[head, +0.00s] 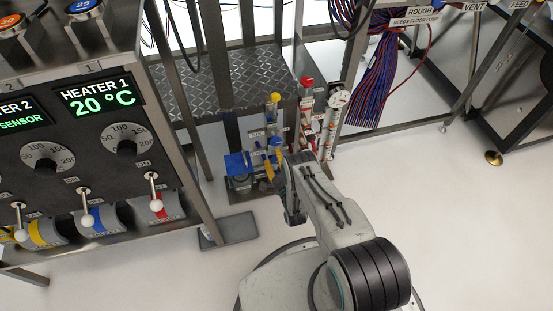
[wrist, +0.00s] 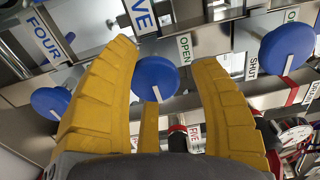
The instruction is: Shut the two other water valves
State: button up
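Three round blue valve knobs show in the wrist view. The middle knob (wrist: 156,76) lies between the fingers of my gripper (wrist: 164,56), with its left edge close to or behind the left finger. The left knob (wrist: 48,102) is beside the "FOUR" label (wrist: 45,42), partly hidden by the left finger. The right knob (wrist: 287,48) is to the right, near an "OPEN" label and a "SHUT" label (wrist: 251,66). Each knob has a white mark. My yellow fingers are apart; contact cannot be told.
A yellow knob (head: 275,97) and a red knob (head: 307,82) top the pipes close by. A heater panel (head: 95,130) with levers stands at the left. Metal frame posts and a bundle of cables (head: 378,75) are behind. The floor at the right is clear.

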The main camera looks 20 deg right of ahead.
jog(key=shift+o, duration=0.7)
jog(key=shift+s+a+f, duration=0.1)
jog(key=shift+a+n, duration=0.1)
jog(key=shift+n, duration=0.2)
